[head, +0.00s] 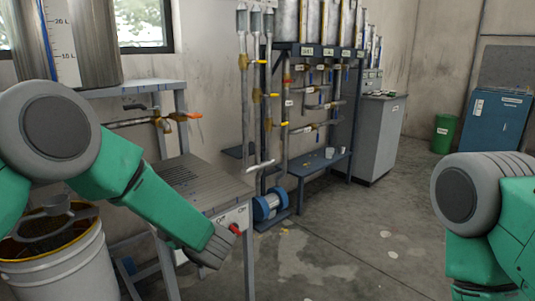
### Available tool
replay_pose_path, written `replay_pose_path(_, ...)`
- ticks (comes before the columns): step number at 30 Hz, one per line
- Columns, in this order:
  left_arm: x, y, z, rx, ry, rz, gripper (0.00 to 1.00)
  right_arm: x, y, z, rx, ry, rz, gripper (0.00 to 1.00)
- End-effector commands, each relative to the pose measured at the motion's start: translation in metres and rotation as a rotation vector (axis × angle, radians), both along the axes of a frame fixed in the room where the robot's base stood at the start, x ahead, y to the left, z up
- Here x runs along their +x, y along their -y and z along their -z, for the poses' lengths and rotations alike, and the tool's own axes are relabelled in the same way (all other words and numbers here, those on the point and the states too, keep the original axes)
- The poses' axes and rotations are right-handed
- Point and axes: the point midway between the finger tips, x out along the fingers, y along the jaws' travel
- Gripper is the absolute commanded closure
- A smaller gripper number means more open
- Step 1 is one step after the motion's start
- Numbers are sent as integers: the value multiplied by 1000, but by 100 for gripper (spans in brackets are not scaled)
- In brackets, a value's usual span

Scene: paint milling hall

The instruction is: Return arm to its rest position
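My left arm (115,165) comes in from the left, and its green forearm slopes down to the right. The grey end of it, at my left gripper (214,247), is beside a red knob (235,229) on the front of a grey metal stand (205,185). I cannot tell whether it touches the knob, and its fingers are not clear. My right arm (480,215) shows at the lower right as a grey joint and green links. My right gripper is out of view.
A white bucket (62,268) stands below my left arm. A steel tank (88,45) sits on a bench at upper left. Pipes with yellow valves (257,95) and a blue-ended pump (268,206) stand behind the stand. A green bin (443,134) is far right. The middle floor is mostly clear.

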Motion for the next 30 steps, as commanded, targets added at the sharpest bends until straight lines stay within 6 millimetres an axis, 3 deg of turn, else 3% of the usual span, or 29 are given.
replay_pose_path(8,-25,3,76,154,-307,312,100,0,0,-2,0,0,1,100)
replay_pose_path(11,-45,4,111,210,-446,447,100,0,0,-2,0,0,1,100)
replay_pose_path(14,-76,6,150,270,-617,608,100,0,0,-3,0,0,0,100)
replay_pose_path(17,-127,8,194,332,-830,807,100,0,0,-4,0,0,0,100)
replay_pose_path(21,-222,6,244,390,-1136,1108,100,0,0,-5,0,-1,0,100)
replay_pose_path(24,-293,2,263,404,-1324,1312,100,0,0,-6,0,-1,0,100)
replay_pose_path(27,-355,-3,270,397,-1466,1485,100,0,0,-6,0,-1,1,100)
replay_pose_path(30,-399,-8,269,381,-1560,1613,100,0,0,-7,0,-1,1,100)
